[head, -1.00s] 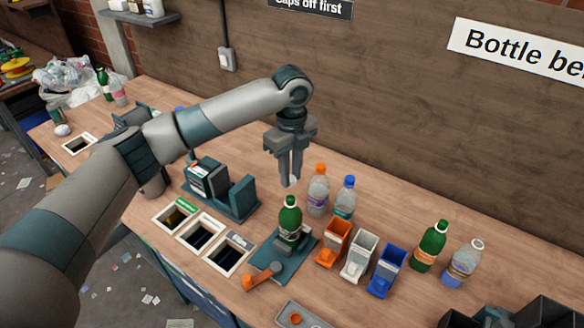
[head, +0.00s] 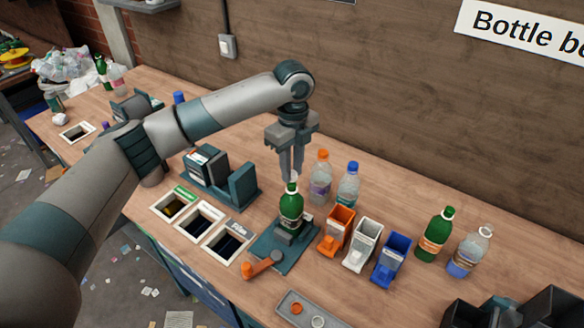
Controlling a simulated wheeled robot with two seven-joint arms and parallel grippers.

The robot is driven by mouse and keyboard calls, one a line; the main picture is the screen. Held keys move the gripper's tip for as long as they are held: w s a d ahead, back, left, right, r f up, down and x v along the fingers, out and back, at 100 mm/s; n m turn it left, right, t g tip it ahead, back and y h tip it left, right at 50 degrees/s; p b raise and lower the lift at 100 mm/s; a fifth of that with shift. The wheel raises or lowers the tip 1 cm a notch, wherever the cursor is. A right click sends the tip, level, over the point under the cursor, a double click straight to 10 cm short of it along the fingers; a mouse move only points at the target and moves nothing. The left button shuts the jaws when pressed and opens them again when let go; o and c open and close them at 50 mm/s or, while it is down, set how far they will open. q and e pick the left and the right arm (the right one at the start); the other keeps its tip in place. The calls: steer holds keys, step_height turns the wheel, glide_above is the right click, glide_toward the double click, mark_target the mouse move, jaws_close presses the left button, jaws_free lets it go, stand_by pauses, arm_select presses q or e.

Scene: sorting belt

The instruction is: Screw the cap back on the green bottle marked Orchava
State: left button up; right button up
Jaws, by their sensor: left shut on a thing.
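A green bottle (head: 291,211) with a pale label stands upright in a teal clamp stand (head: 271,250) with an orange handle (head: 262,266). Its label is too small to read. My left gripper (head: 292,176) points straight down over this bottle's neck. Its fingers are shut on a small pale thing, apparently a cap, right at the bottle's top. I cannot tell whether the cap touches the neck. My right gripper is not in view.
Clear bottles with orange (head: 320,178) and blue (head: 347,186) caps stand just behind. Orange (head: 337,229), white (head: 361,243) and blue (head: 390,258) bins stand to the right. A grey tray (head: 284,300) holds loose caps in front. Dark shapes fill the lower right corner.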

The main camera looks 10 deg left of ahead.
arm_select(q)
steer(key=shift+f+b, duration=0.35)
steer(key=shift+f, duration=0.1)
steer(key=shift+p, duration=0.6)
stand_by(0.6)
steer(key=shift+f+p, duration=0.5)
steer(key=shift+f, duration=0.55)
stand_by(2.2)
steer(key=o, duration=1.1)
steer(key=shift+c, duration=0.2)
